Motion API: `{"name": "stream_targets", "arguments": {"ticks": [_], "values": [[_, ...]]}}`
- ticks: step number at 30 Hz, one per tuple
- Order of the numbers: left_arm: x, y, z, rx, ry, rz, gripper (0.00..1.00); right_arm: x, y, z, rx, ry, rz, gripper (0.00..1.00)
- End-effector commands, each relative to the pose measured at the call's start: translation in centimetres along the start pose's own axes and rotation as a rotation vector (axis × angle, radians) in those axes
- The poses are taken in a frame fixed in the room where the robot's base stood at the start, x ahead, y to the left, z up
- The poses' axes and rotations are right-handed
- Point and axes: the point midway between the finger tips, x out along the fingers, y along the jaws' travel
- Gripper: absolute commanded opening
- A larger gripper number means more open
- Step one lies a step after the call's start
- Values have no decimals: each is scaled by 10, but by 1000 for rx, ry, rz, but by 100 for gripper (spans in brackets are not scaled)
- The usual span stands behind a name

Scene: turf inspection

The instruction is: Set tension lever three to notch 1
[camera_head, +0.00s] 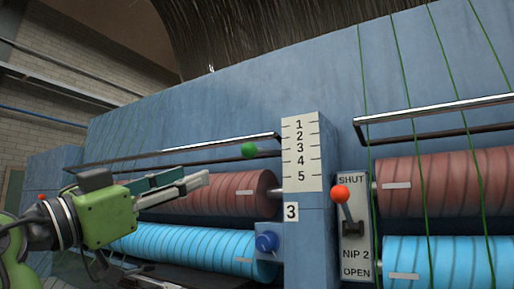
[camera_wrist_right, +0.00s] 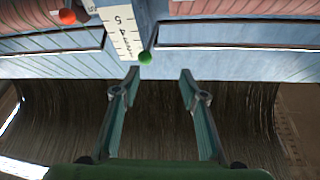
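The tension lever with the green ball knob (camera_head: 249,150) stands left of a white scale plate (camera_head: 301,175) marked 1 to 5, above a label 3 (camera_head: 291,212). The knob appears roughly level with mark 3, though the slanted view makes this uncertain. In the right wrist view my right gripper (camera_wrist_right: 159,74) is open and empty. There the green knob (camera_wrist_right: 145,57) appears just beyond the left fingertip, not between the fingers.
A red-ball lever (camera_head: 340,194) on the NIP 2 plate (camera_head: 354,258) is right of the scale post. A metal rail (camera_head: 190,149), red rollers (camera_head: 225,193), blue rollers (camera_head: 200,246) and green strands (camera_head: 405,90) are close by.

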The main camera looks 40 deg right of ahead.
Motion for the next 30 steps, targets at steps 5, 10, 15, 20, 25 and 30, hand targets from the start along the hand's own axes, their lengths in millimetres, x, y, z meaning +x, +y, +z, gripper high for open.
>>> {"name": "stream_targets", "arguments": {"ticks": [5,10,15,20,25,30], "values": [[-4,0,0,1,0,0,43,4,25,-24,65,5,54,39],[-17,-2,-1,1,0,-2,43,28,25,-26,64,5,54,39],[-36,-10,-1,5,-2,-11,43,65,27,-27,62,4,55,39],[-53,-14,-2,5,-3,-15,43,98,28,-28,62,5,54,39],[-66,-12,-4,4,-3,-13,43,124,30,-26,62,5,53,39],[-70,-5,-6,1,-1,-5,43,136,30,-24,62,6,51,39]]}}
